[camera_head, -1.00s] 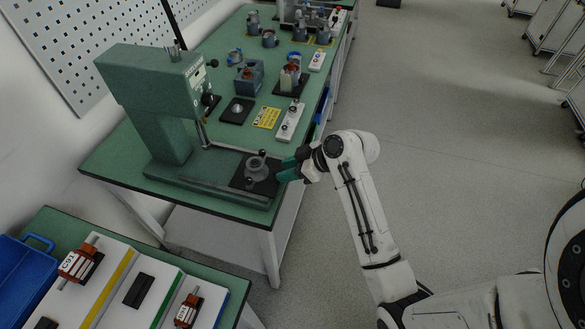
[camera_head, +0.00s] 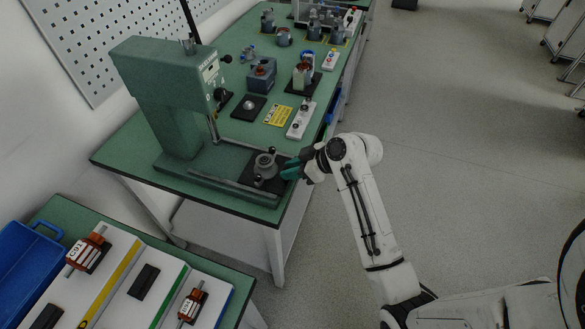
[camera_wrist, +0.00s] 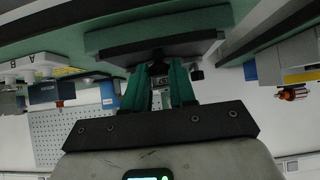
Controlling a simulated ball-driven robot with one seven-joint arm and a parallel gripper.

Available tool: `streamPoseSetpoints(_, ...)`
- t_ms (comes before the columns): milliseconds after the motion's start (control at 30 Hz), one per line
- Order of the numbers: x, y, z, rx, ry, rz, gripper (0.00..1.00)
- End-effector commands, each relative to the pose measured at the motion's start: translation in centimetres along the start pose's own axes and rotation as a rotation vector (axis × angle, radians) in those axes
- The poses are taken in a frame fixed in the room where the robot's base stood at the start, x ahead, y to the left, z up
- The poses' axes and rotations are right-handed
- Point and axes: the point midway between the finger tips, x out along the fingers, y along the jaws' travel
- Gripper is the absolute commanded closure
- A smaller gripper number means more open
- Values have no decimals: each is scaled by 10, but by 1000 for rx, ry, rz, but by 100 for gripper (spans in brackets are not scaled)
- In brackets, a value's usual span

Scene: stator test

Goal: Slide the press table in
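The press table is a black plate (camera_head: 250,183) on the base of the green press (camera_head: 165,95), bearing a round grey fixture (camera_head: 266,163). It sits toward the base's front right end, out from under the press head. My gripper (camera_head: 290,170) is at the plate's right edge. In the wrist view its green fingers (camera_wrist: 159,72) stand close together on a small dark handle (camera_wrist: 157,56) at the plate's edge. A narrow gap shows between the fingers behind it. The exact contact is partly hidden.
A rail or lever (camera_head: 215,128) stands beside the press column. Black pads, a white button box (camera_head: 301,119) and motor parts lie farther back on the green bench. A second table with trays (camera_head: 150,285) is at the lower left. Open floor lies right.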

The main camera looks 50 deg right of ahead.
Motion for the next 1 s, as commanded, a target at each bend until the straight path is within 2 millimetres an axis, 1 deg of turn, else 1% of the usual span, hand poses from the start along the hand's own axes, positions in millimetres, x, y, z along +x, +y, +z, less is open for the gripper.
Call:
streamPoseSetpoints(33,0,0,0,0,0,0,82)
streamPoseSetpoints(100,0,0,0,0,0,0,89)
streamPoseSetpoints(133,0,0,0,0,0,0,89)
streamPoseSetpoints(433,1,0,-1,-1,0,0,89)
streamPoseSetpoints(1000,33,0,-27,-2,0,0,89)
